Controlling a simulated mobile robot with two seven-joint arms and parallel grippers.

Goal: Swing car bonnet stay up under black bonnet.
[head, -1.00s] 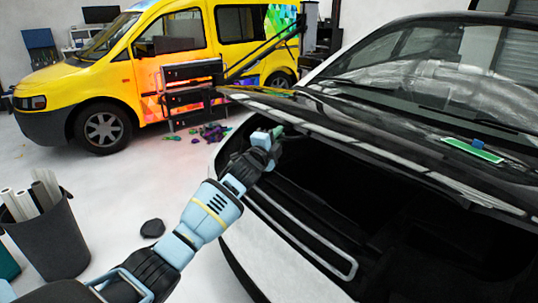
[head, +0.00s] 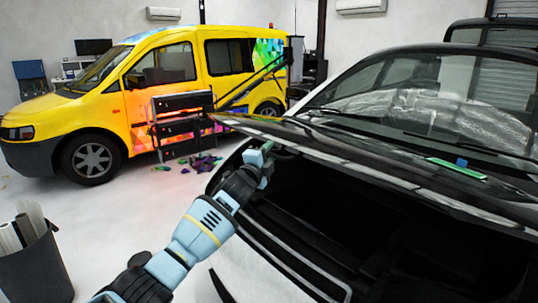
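The black bonnet (head: 345,150) of the white car is raised a little, with a dark gap beneath its front edge. My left gripper (head: 268,152) is at the left end of this gap, close under the bonnet's edge. Its fingertips are small and partly hidden, so I cannot tell whether they are open or hold anything. A thin grey bar (head: 297,257) runs along the front of the dark engine bay (head: 350,225); I cannot tell whether it is the stay. My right gripper is not in view.
A yellow van (head: 150,90) stands at the back left, with a black drawer cart (head: 183,120) beside it. Small coloured items (head: 203,163) lie on the floor. A dark bin (head: 38,268) with rolls is at the lower left. A green tool (head: 457,168) lies on the bonnet.

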